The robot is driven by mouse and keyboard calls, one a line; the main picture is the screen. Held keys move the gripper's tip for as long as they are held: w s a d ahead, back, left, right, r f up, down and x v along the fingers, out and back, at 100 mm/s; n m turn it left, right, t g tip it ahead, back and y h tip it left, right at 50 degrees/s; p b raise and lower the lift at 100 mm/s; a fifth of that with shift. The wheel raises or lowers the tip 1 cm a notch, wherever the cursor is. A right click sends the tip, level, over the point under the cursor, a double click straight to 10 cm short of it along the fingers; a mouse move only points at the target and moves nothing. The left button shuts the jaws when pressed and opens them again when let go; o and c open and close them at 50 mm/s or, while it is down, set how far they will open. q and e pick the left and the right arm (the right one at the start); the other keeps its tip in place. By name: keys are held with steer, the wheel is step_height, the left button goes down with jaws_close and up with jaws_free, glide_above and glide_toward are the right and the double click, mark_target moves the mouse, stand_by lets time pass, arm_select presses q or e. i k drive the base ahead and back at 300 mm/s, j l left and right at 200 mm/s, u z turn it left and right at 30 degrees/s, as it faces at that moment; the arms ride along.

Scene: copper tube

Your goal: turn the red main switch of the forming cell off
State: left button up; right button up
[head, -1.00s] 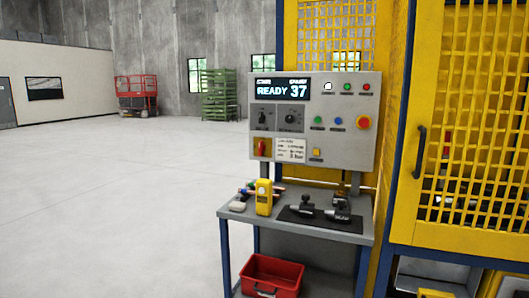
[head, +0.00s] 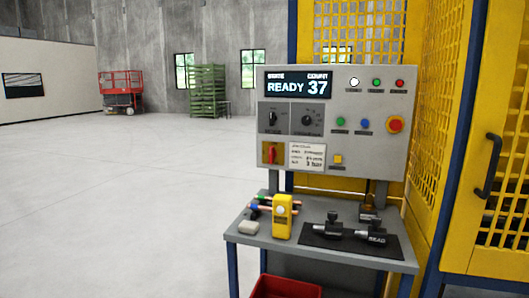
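The red main switch (head: 271,154) sits on a small yellow plate at the lower left of the grey control panel (head: 300,181). Its handle stands upright. The panel's display (head: 298,86) is lit and reads READY 37. A white label (head: 307,155) is just right of the switch. Neither of my grippers shows in the head view.
A grey bench (head: 262,240) stands below the panel, holding a yellow handheld device (head: 282,217), a dark mat (head: 325,241) with black tools and other small items. A red bin (head: 286,288) is underneath. The yellow mesh cage (head: 505,170) stands right. Open floor (head: 110,210) lies left.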

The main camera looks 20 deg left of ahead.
mark_target(273, 153)
steer(key=i+j, duration=0.15)
steer(key=j, duration=0.2)
steer(key=i+j, duration=0.1)
steer(key=j, duration=0.3)
steer(key=i+j, duration=0.15)
steer(key=j, duration=0.2)
steer(key=i+j, duration=0.15)
steer(key=j, duration=0.25)
steer(key=i+j, duration=0.1)
steer(key=j, duration=0.25)
steer(key=i+j, duration=0.15)
steer(key=j, duration=0.25)
steer(key=i+j+z, duration=0.1)
steer(key=j, duration=0.25)
